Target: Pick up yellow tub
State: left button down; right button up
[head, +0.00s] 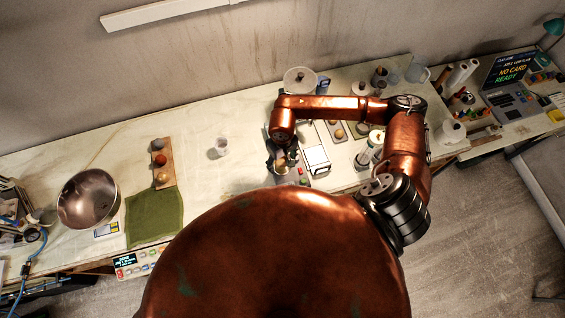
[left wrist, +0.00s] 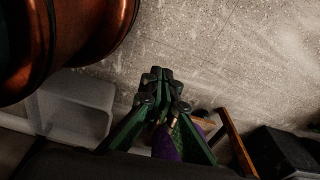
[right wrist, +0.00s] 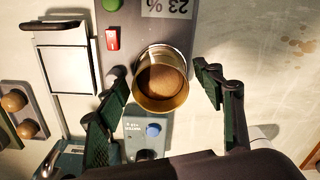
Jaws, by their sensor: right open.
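The yellow tub (right wrist: 162,100) is a round, open, golden cup with brown contents, seen from above in the right wrist view. It stands on a grey device with a red button. My right gripper (right wrist: 161,77) is open, with one finger on each side of the tub and visible gaps to it. In the head view my right gripper (head: 281,163) is over the front of the bench, and the tub is hard to make out there. My left gripper (left wrist: 160,76) shows in the left wrist view with its fingertips together and nothing between them, above the floor.
A white square-topped device (head: 317,159) stands right of the right gripper, beside a tray of small balls (head: 338,131). A clear cup (head: 221,147), green cloth (head: 155,216) and metal bowl (head: 89,199) are to the left. The bench between cup and gripper is clear.

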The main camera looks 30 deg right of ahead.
jog(key=c, duration=1.4)
pick_arm(q)
jog(key=shift+s, duration=0.6)
pick_arm(e)
jog(key=shift+c, duration=0.6)
pick_arm(q)
jog(key=shift+f, duration=0.1)
pick_arm(e)
jog(key=shift+r, duration=0.2)
